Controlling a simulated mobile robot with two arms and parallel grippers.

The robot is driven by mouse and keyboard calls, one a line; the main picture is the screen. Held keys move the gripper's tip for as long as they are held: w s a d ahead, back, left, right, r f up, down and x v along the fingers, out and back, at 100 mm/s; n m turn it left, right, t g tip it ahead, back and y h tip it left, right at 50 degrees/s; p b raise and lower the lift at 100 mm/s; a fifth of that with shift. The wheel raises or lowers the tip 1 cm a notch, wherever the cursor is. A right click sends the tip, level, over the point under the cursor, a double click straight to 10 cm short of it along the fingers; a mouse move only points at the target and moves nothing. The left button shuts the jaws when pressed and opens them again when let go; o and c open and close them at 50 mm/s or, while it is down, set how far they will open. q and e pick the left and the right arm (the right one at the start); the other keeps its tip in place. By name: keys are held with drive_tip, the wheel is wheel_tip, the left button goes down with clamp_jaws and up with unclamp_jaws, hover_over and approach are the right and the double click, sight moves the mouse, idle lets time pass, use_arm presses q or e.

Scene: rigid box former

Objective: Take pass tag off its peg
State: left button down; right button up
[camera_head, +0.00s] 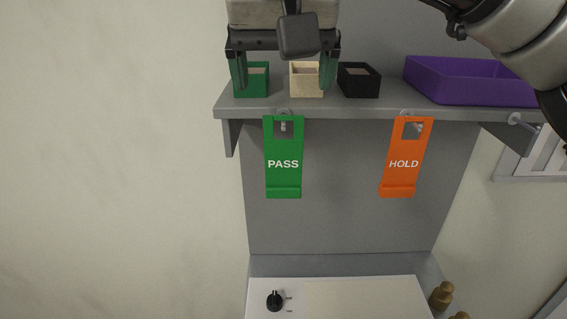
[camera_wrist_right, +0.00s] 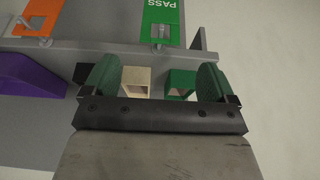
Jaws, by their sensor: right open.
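The green PASS tag (camera_head: 284,160) hangs from a peg (camera_head: 284,125) at the front edge of the grey shelf, its hook hole over the peg. In the right wrist view the tag (camera_wrist_right: 162,18) appears upside down at the top, cut off by the frame. My right gripper (camera_head: 284,86) is open and empty, over the shelf and above the tag in the head view. In the right wrist view its green fingers (camera_wrist_right: 156,85) are spread apart, with small boxes seen between them. My left gripper is not in view.
An orange HOLD tag (camera_head: 405,160) hangs to the right. On the shelf (camera_head: 320,111) stand a green box (camera_head: 257,92), a cream box (camera_head: 306,91), a black box (camera_head: 359,83) and a purple tray (camera_head: 470,92). A white machine with a black knob (camera_head: 274,300) sits below.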

sight(284, 119)
drive_tip(key=x, duration=0.3)
drive_tip(key=shift+f, duration=0.4)
drive_tip(key=shift+w+f+p, duration=0.3)
drive_tip(key=shift+f+p, duration=0.15)
drive_tip(key=shift+f, duration=0.05)
drive_tip(key=p+x, duration=0.1)
drive_tip(key=x, duration=0.3)
drive_tip(key=shift+f+p, duration=0.3)
drive_tip(key=shift+p, duration=0.1)
drive_tip(key=shift+w+f, duration=0.1)
drive_tip(key=shift+f, duration=0.05)
drive_tip(key=c, duration=1.2)
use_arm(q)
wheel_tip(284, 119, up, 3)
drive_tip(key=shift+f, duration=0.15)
